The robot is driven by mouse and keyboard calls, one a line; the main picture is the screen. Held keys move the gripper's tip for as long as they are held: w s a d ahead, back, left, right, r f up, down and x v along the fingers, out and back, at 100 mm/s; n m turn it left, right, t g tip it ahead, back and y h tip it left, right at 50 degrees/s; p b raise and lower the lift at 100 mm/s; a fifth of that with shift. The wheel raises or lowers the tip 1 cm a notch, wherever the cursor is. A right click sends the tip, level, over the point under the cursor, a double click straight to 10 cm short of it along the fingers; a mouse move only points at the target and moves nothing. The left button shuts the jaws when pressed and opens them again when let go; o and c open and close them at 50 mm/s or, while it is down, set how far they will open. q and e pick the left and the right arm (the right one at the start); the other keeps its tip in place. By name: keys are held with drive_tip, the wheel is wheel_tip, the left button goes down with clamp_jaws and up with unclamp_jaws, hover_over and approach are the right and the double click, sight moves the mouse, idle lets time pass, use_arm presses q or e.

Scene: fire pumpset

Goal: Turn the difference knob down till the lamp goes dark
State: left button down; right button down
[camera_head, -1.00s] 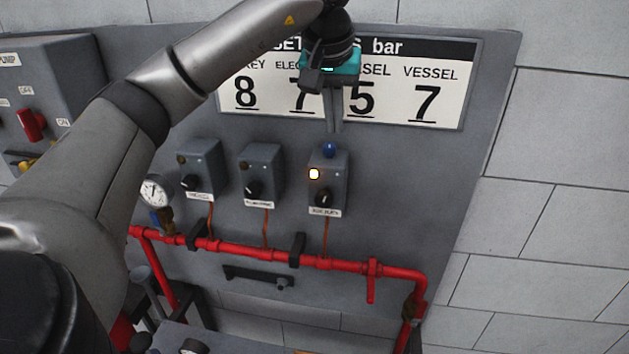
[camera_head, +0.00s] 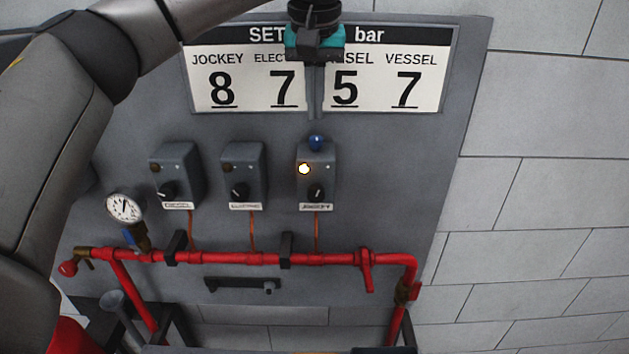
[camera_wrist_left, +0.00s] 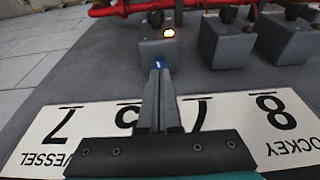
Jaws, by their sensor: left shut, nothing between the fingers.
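Three grey switch boxes hang on the panel. The right box (camera_head: 317,180) has a blue knob (camera_head: 316,142) on top, a lit lamp (camera_head: 304,169) and a black pointer knob (camera_head: 316,192) on its front. Its small label seems to read JOCKEY. I cannot tell from a label which knob is the difference knob. My left gripper (camera_head: 314,116) is shut and empty, pointing down just above the blue knob. In the left wrist view, the fingertips (camera_wrist_left: 160,72) partly cover the blue knob (camera_wrist_left: 159,65); contact is unclear. The lamp (camera_wrist_left: 169,33) glows there too. My right gripper is out of view.
The middle box (camera_head: 243,176) and left box (camera_head: 176,175) stand left of the lit one, lamps dark. A setpoint sign (camera_head: 410,75) is behind my gripper. A red pipe (camera_head: 330,259) runs below. A gauge (camera_head: 124,206) is at the left.

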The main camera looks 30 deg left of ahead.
use_arm(q)
drive_tip(key=b, duration=0.3)
hover_over(315, 154)
drive_tip(key=s, duration=0.2)
drive_tip(key=f, duration=0.4)
drive_tip(key=shift+w+d+f, duration=0.1)
drive_tip(key=shift+d+f, duration=0.2)
drive_tip(key=shift+d, duration=0.05)
drive_tip(key=shift+f+b, duration=0.3)
drive_tip(key=shift+f, duration=0.3)
drive_tip(key=shift+w+a+r+p, duration=0.15)
drive_tip(key=shift+w+p, duration=0.2)
drive_tip(key=shift+p, duration=0.3)
drive_tip(key=shift+p, duration=1.05)
drive_tip(key=shift+w+d+p, duration=0.1)
drive_tip(key=shift+d+p, duration=0.1)
drive_tip(key=shift+p, duration=0.55)
drive_tip(key=shift+p, duration=0.35)
